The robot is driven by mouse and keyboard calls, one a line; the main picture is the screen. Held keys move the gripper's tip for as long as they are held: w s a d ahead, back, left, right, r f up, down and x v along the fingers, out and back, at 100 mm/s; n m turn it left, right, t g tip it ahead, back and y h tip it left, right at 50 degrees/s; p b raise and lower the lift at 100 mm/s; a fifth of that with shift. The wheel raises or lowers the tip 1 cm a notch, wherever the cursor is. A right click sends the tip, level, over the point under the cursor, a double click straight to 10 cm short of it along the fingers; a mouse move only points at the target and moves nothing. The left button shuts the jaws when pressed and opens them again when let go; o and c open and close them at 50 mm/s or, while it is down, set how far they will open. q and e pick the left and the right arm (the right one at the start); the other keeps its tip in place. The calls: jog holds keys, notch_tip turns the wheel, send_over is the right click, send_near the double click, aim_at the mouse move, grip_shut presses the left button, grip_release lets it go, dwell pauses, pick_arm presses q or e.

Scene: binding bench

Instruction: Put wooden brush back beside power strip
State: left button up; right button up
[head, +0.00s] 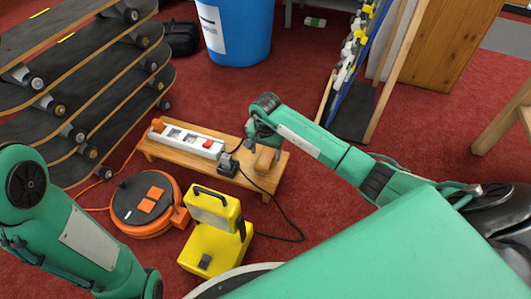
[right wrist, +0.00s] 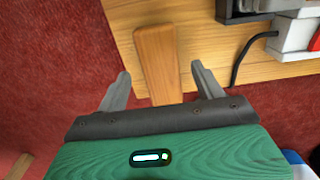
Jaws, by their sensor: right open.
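The wooden brush (head: 266,160) lies at the right end of a low wooden bench (head: 243,182). In the right wrist view it shows as a plain brown wooden block (right wrist: 157,55), its near end reaching the bench edge. My right gripper (head: 263,147) is just above it. In the right wrist view the open fingers (right wrist: 161,72) are on either side of the block's near part, with gaps showing. The white power strip (head: 190,140) with a red end lies along the bench, left of the brush; part of it shows in the right wrist view (right wrist: 292,38). My left gripper is out of view.
A black plug or adapter (head: 228,166) with a cable sits between strip and brush. An orange cable reel (head: 148,203) and a yellow lamp (head: 214,227) stand in front of the bench. Skateboard shelves (head: 85,95) are left, a blue bin (head: 234,32) behind.

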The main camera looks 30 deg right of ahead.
aim_at(266, 158)
notch_tip(266, 158, up, 8)
jog(key=p, duration=0.3)
jog(key=shift+f+p, duration=0.25)
jog(key=shift+p, duration=0.15)
